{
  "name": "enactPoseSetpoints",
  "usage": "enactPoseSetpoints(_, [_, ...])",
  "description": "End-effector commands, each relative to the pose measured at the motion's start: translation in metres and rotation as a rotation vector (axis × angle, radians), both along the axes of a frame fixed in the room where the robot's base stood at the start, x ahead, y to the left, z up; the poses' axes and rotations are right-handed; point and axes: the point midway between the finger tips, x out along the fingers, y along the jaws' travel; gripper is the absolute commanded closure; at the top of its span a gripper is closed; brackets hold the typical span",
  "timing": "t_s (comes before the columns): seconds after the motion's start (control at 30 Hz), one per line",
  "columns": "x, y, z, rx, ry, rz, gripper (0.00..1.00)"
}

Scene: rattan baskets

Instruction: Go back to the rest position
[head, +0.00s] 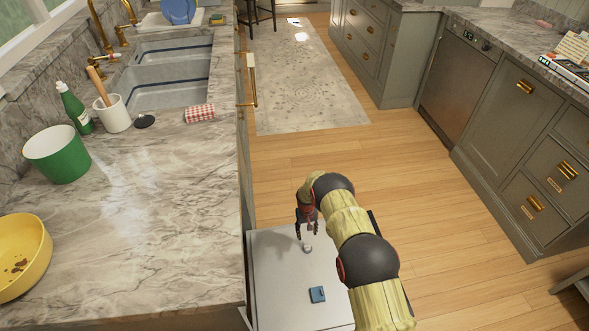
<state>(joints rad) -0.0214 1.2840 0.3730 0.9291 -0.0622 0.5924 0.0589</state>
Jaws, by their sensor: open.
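My gripper (308,226) hangs at the end of my yellow and black arm, to the right of the marble counter and in front of the kitchen floor. It points down over a light grey flat surface (285,295) and is open. A small pale round item (307,248) shows just below the fingertips; I cannot tell whether they touch it. A small blue square item (317,294) lies on the grey surface nearer to me. No rattan basket shows in this view.
The marble counter (165,235) fills the left, with a yellow bowl (35,250), a green pot (68,165), a white crock (115,118), a green bottle (76,112) and a red checked cloth (200,113). Grey cabinets (500,135) stand at right.

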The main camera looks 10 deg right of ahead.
Motion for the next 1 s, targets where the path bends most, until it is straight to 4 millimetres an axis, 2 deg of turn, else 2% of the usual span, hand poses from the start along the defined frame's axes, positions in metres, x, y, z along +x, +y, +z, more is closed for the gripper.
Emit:
enactPoseSetpoints(0.17, [-0.002, 0.000, 0.000, 0.000, 0.006, 0.004, 0.53])
enactPoseSetpoints(0.23, [-0.010, 0.000, -0.001, 0.000, 0.031, 0.006, 0.53])
enactPoseSetpoints(0.37, [-0.044, -0.001, -0.010, -0.001, 0.098, 0.008, 0.53])
enactPoseSetpoints(0.47, [-0.078, -0.001, -0.014, 0.000, 0.165, 0.007, 0.53])
enactPoseSetpoints(0.5, [-0.089, -0.001, -0.007, 0.000, 0.191, 0.007, 0.53])
enactPoseSetpoints(0.6, [-0.106, -0.001, 0.020, 0.001, 0.230, 0.008, 0.53])
enactPoseSetpoints(0.77, [-0.121, -0.001, 0.074, 0.004, 0.262, 0.009, 0.53])
enactPoseSetpoints(1.0, [-0.135, -0.001, 0.181, 0.008, 0.265, 0.007, 0.53])
